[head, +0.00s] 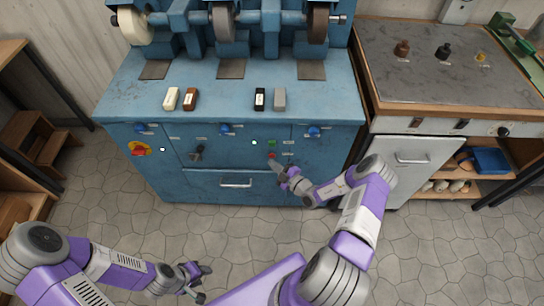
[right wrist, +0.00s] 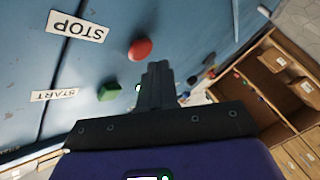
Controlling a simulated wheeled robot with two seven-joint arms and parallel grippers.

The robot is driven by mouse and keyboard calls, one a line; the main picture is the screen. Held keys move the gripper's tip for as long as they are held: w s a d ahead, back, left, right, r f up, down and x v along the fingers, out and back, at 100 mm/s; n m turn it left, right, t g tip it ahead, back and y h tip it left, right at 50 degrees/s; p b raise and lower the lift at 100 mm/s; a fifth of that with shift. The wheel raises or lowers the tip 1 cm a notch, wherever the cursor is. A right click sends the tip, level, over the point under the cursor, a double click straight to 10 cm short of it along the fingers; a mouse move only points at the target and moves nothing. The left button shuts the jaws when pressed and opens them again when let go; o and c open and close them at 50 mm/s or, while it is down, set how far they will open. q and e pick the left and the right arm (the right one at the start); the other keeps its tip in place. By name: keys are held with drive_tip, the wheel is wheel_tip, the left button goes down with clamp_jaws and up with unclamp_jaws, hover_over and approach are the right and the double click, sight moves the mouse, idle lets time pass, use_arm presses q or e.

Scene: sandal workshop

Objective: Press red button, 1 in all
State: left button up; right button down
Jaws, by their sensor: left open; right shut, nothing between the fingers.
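The red button (head: 271,155) is on the front panel of the blue machine, just below a green button (head: 271,143). In the right wrist view the red button (right wrist: 140,49) is a round dome beside a STOP label (right wrist: 76,26). The green button (right wrist: 109,92) is near a START label (right wrist: 54,94). My right gripper (head: 274,165) is shut and empty, its tips close to the red button. In the right wrist view its fingers (right wrist: 158,72) show beside the button; I cannot tell whether they touch it. My left gripper (head: 203,281) is open and empty, low above the floor.
The blue machine (head: 120,98) carries grinding wheels and several small blocks on top. Its front also has a red-and-yellow switch (head: 140,149), blue knobs and a drawer handle (head: 236,183). A bench (head: 408,85) with a cabinet stands to the right. The tiled floor in front is clear.

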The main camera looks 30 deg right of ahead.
drive_tip(key=shift+w+d, duration=0.1)
idle(0.7)
drive_tip(key=shift+w+d, duration=0.15)
drive_tip(key=shift+w, duration=0.15)
drive_tip(key=shift+w+d+b, duration=0.25)
drive_tip(key=shift+w+b, duration=0.1)
drive_tip(key=shift+b, duration=0.2)
idle(0.5)
idle(0.4)
drive_tip(key=shift+s+a+p, duration=0.45)
drive_tip(key=shift+s+p, duration=0.05)
drive_tip(key=shift+s, duration=0.25)
drive_tip(key=s+a, duration=0.1)
drive_tip(key=s+p, duration=0.1)
drive_tip(key=s, duration=0.1)
drive_tip(key=s+a+p, duration=0.1)
drive_tip(key=shift+s+a, duration=0.15)
drive_tip(key=shift+a, duration=0.2)
